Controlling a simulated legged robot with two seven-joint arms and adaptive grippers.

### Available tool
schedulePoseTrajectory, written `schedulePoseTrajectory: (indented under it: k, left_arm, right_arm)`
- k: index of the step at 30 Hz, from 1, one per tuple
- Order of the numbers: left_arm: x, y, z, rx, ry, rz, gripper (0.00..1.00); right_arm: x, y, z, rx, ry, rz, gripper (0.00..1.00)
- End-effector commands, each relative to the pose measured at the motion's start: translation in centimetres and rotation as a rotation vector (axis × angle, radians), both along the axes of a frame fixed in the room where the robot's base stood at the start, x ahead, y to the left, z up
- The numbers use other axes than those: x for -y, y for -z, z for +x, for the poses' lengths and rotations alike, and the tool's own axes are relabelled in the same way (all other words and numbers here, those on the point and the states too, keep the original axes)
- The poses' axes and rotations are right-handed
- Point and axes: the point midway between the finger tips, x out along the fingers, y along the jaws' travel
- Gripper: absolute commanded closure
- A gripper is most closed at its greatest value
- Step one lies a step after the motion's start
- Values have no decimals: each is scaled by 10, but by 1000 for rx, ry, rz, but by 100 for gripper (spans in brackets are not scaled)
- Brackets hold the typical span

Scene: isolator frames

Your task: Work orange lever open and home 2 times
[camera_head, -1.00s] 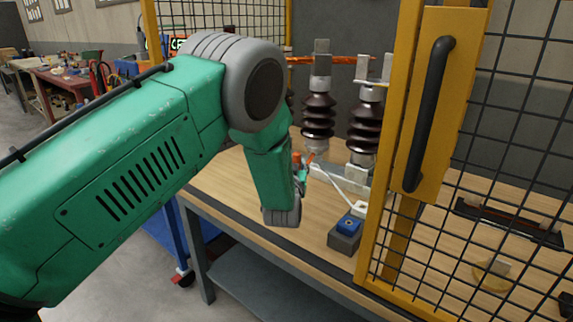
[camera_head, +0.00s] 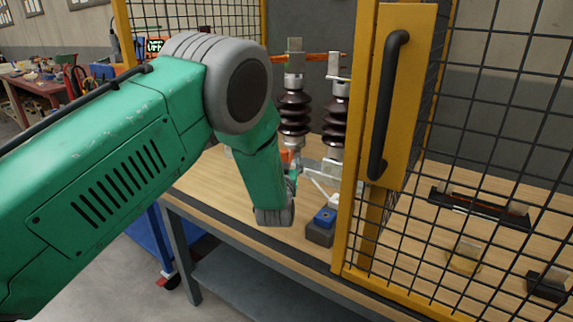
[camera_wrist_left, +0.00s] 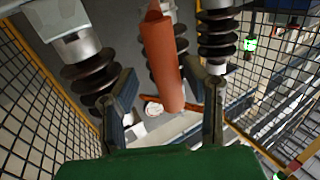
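The orange lever (camera_wrist_left: 162,55) stands large in the middle of the left wrist view, between the two fingers of my left gripper (camera_wrist_left: 160,78). The fingers are spread, with a visible gap on each side of the lever. In the head view only a bit of orange (camera_head: 286,156) shows beside my green wrist, whose lower part hides most of the gripper and lever. Dark brown ribbed insulators (camera_head: 294,112) stand behind it on the wooden bench (camera_head: 225,185). My right gripper is in neither view.
A yellow-framed mesh door with a black handle (camera_head: 389,105) stands close on the right. A small grey block with a blue top (camera_head: 322,222) sits near the bench's front edge. Behind the mesh lies a dark tray (camera_head: 480,207). Mesh walls flank the wrist view.

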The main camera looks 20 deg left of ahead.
Motion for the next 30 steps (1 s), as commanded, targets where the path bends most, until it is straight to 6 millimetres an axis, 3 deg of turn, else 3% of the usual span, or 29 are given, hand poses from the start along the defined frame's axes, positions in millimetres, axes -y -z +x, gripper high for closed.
schedulePoseTrajectory:
  k: [8,21,30]
  left_arm:
    - [0,-1,-5,2,-1,0,59]
    - [32,-1,-85,0,0,4,59]
    - [41,0,-112,0,-1,3,59]
  right_arm:
    - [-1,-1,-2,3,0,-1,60]
    - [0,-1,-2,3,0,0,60]
    - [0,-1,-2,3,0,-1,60]
